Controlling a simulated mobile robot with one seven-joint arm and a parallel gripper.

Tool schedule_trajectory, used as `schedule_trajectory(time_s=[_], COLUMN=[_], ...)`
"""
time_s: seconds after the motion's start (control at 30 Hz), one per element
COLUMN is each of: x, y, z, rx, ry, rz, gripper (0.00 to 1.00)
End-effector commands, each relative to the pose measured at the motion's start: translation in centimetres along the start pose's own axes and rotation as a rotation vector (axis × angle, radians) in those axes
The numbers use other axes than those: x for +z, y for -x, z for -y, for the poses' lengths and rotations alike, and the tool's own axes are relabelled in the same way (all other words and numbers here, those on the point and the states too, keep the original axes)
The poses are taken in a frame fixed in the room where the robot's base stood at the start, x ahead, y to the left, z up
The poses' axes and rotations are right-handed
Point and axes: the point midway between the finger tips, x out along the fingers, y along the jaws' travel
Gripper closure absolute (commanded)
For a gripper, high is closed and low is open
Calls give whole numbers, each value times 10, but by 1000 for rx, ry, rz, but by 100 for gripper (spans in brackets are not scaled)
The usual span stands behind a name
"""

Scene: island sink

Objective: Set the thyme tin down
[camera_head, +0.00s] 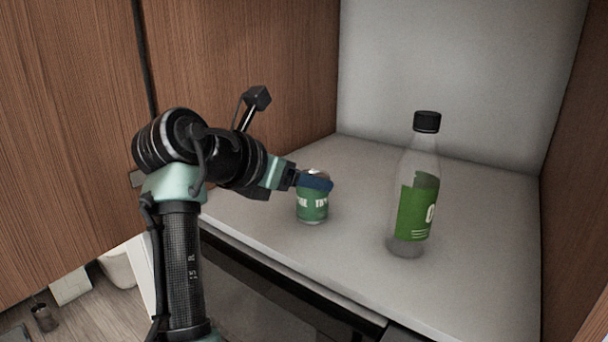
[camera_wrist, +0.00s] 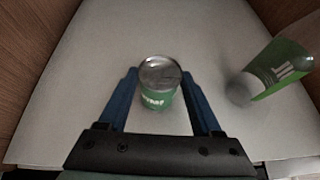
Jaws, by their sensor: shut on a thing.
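The thyme tin (camera_head: 312,208) is a small green can with white lettering and a silver lid, upright over the front left part of the pale counter (camera_head: 270,262). My gripper (camera_head: 316,183) is shut on it near its top, with blue fingers on either side. In the wrist view the tin (camera_wrist: 159,98) stands between the two fingers (camera_wrist: 159,78), its lid facing the camera. Its base is at or very close to the counter surface; I cannot tell for sure whether it touches.
A clear bottle (camera_head: 414,200) with a green label and black cap stands upright to the right of the tin, apart from it. Wooden panels flank the counter. The counter between tin and bottle and behind them is clear. Its front edge is close to the tin.

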Motion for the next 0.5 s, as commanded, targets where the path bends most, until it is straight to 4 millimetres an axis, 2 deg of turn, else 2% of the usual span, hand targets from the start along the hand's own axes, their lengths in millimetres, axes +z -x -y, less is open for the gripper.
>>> schedule_trajectory(time_s=[0.1, 0.13, 0.2, 0.3, 0.5], x=[-1, -1, -1, -1, -1], y=[-1, -1, -1, -1, -1], z=[0, 0, 0, 0, 0], rx=[0, -1, 0, 0, 0], ry=[0, 1, 1, 1, 1], rz=[1, 0, 0, 0, 0], gripper=[91, 31, 18, 4, 4])
